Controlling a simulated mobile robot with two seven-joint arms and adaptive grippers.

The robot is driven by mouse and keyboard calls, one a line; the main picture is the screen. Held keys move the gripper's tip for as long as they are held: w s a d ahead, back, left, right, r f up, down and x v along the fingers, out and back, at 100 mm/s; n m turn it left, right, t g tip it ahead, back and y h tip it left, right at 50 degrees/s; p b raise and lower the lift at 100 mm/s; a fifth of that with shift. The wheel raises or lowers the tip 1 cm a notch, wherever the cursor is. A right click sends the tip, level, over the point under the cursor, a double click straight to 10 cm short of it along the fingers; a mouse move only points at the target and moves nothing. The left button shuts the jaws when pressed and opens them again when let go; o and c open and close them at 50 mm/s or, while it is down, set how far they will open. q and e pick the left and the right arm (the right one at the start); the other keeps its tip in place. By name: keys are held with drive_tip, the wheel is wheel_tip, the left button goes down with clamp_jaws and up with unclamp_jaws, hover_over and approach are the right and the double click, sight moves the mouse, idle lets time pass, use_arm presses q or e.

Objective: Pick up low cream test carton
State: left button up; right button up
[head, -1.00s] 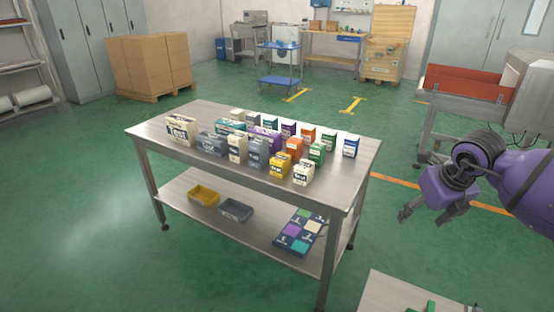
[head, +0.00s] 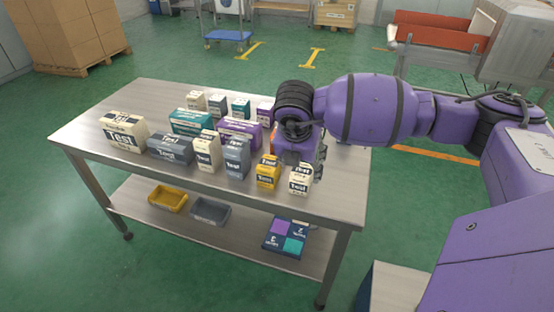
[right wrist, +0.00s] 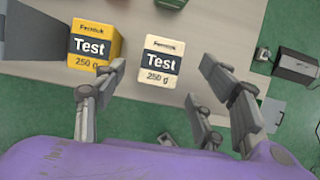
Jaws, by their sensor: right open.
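A small cream carton marked "Test 250 g" (head: 300,181) stands upright at the front right of the steel table (head: 333,203). In the right wrist view the carton (right wrist: 160,70) lies between the fingertips of my open right gripper (right wrist: 163,64), with a gap on each side. In the head view my right gripper (head: 311,160) is above and just behind this carton, partly hidden by its wrist. Other cream cartons are a wide one (head: 123,133) at the left, a narrow one (head: 207,152) at the front middle and one (head: 196,101) at the back. My left gripper is not in view.
A yellow carton (head: 267,173) stands close to the left of the small cream one; it also shows in the right wrist view (right wrist: 95,44). Grey (head: 237,157), teal (head: 191,121) and purple (head: 240,131) cartons stand farther left. The table's right front corner is bare.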

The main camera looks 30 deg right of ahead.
sight(302, 172)
drive_tip(key=shift+s+d+f, duration=0.2)
drive_tip(key=shift+s+f, duration=0.1)
drive_tip(key=shift+s, duration=0.45)
drive_tip(key=shift+w+d+f, duration=0.15)
drive_tip(key=shift+w+f, duration=0.15)
drive_tip(key=shift+f, duration=0.25)
drive_tip(key=x, duration=0.2)
drive_tip(key=w+x, duration=0.1)
drive_tip(key=x, duration=0.1)
drive_tip(key=shift+f, duration=0.25)
drive_tip(key=shift+w+f, duration=0.15)
drive_tip(key=shift+f, duration=0.2)
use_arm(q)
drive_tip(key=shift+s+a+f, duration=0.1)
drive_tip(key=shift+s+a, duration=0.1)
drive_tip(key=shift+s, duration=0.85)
use_arm(e)
drive_tip(key=c, duration=1.5)
